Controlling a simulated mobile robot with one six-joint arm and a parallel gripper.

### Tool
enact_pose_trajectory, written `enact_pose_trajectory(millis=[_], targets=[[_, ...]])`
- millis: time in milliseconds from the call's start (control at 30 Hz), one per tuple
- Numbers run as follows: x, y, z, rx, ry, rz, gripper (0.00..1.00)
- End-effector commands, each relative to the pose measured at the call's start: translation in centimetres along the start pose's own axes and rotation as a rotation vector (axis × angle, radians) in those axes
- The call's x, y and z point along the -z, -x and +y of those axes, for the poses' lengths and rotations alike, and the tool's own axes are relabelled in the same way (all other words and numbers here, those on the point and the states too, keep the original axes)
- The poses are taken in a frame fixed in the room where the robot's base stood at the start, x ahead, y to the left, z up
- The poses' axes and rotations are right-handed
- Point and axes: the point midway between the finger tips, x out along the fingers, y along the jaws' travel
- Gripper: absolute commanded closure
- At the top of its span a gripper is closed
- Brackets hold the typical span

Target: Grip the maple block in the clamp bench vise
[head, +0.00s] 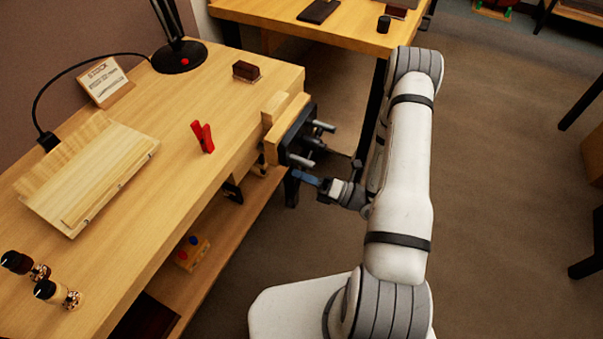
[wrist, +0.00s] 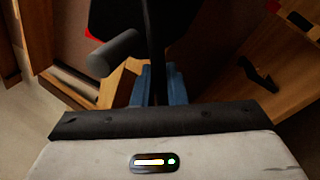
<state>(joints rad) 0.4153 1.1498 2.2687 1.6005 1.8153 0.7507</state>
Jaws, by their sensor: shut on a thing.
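The bench vise (head: 287,138) is on the right end of the workbench, with a wooden front jaw, a dark plate and metal rods. A pale wood block (head: 273,106), which looks like the maple block, stands between the front jaw and the bench edge. I cannot tell whether both jaws touch it. My gripper (head: 306,178) is low beside the vise's outer face. In the wrist view its blue fingers (wrist: 158,86) are shut on a dark bar, the vise handle (wrist: 155,45). The handle's lower part is hidden by my gripper.
On the workbench (head: 175,165) lie a red clamp (head: 203,137), a dark brown block (head: 246,71), a slanted wood board (head: 90,170) and a lamp base (head: 179,57). A second table (head: 345,32) stands behind. Open floor lies to the right.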

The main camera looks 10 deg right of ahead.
Motion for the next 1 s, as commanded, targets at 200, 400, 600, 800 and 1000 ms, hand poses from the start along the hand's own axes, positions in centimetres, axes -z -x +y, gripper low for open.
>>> enact_pose_trajectory(millis=[200, 400, 600, 800, 1000], targets=[[-0.1, 0.3, 0.1, 0.005, -0.009, -0.012, 1.00], [-0.1, 0.3, 0.0, 0.007, -0.008, -0.014, 1.00], [-0.2, 0.4, 0.0, 0.008, -0.006, -0.016, 0.74], [-0.3, 0.4, 0.0, 0.009, -0.004, -0.017, 0.71], [-0.3, 1.2, -0.1, 0.011, -0.003, -0.021, 0.71]])
